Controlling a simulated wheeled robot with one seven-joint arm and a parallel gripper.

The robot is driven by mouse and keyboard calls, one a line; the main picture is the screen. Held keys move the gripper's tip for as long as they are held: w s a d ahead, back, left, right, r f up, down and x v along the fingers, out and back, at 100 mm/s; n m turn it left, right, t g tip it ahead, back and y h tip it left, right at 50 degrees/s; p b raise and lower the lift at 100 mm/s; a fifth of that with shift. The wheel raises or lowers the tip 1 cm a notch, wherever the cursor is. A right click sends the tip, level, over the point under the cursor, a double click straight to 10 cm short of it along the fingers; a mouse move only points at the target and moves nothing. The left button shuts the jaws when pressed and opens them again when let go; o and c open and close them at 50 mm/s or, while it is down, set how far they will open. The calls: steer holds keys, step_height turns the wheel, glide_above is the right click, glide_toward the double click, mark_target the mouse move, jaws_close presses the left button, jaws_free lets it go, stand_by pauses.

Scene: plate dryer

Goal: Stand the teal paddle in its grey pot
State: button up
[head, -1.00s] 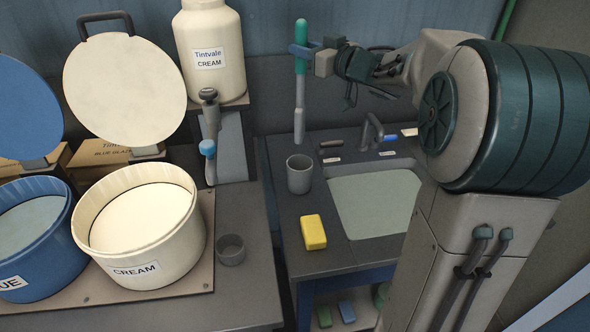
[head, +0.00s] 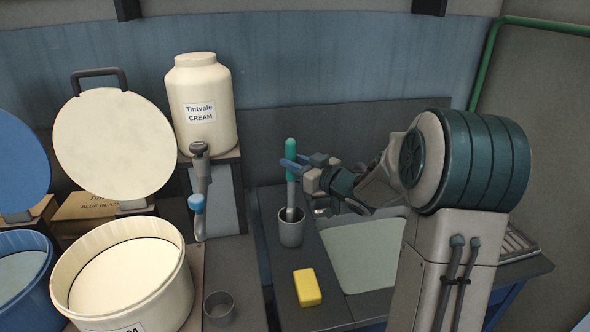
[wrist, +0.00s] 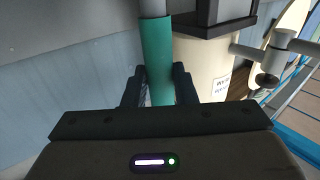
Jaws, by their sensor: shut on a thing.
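The paddle has a teal handle (head: 290,147) and a pale grey lower part (head: 291,195). It is upright. The grey pot (head: 291,233) stands on the dark counter, left of the sink. The paddle's lower end shows at the pot's mouth and appears to be inside it; whether it touches the bottom is hidden. My gripper (head: 291,167) is shut on the teal handle, above the pot. In the wrist view the teal handle (wrist: 157,60) sits between the two fingers of my gripper (wrist: 158,80); the pot is not seen there.
A yellow sponge (head: 307,287) lies in front of the pot. The sink (head: 365,258) is to the right. A small grey cup (head: 219,308), a cream bucket (head: 75,290) and a cream jug (head: 203,110) with a tap (head: 199,175) stand left. The back wall is close behind.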

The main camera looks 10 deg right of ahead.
mark_target(291, 190)
steer(key=shift+f, duration=0.9)
steer(key=shift+f, duration=0.2)
steer(key=o, duration=1)
